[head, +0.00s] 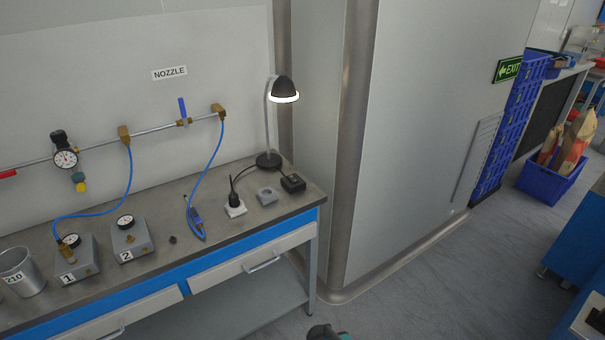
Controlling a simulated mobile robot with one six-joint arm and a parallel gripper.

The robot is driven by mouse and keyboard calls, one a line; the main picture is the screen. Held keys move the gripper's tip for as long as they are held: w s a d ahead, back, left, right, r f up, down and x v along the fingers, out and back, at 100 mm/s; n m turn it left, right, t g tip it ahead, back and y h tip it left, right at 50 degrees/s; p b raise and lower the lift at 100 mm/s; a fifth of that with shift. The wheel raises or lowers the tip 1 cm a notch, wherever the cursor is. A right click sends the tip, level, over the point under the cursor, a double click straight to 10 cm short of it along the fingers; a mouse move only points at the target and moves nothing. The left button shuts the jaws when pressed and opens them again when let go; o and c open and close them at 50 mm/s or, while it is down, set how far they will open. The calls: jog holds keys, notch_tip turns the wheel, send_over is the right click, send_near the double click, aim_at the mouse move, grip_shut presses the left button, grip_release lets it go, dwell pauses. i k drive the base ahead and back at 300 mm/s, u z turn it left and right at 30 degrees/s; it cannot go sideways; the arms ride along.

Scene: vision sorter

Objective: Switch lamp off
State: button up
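The desk lamp (284,85) stands at the back right corner of the workbench. Its black shade has a bright white ring at the lower rim, so it is lit. A thin curved stem joins the shade to a round black base (268,160). A small black box (293,183) lies on the bench in front of the base, with a dark cable at it. A black plug (233,198) stands upright in a white socket block (235,209). My gripper is not in view; a dark and teal part, likely of my arm, shows at the bottom edge.
The workbench (185,248) has drawers with handles along its front.

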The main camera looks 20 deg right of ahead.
aim_at(293, 180)
jog(key=z, duration=0.45)
jog(key=k, duration=0.4)
jog(key=u, duration=1.65)
jog(key=i, duration=0.5)
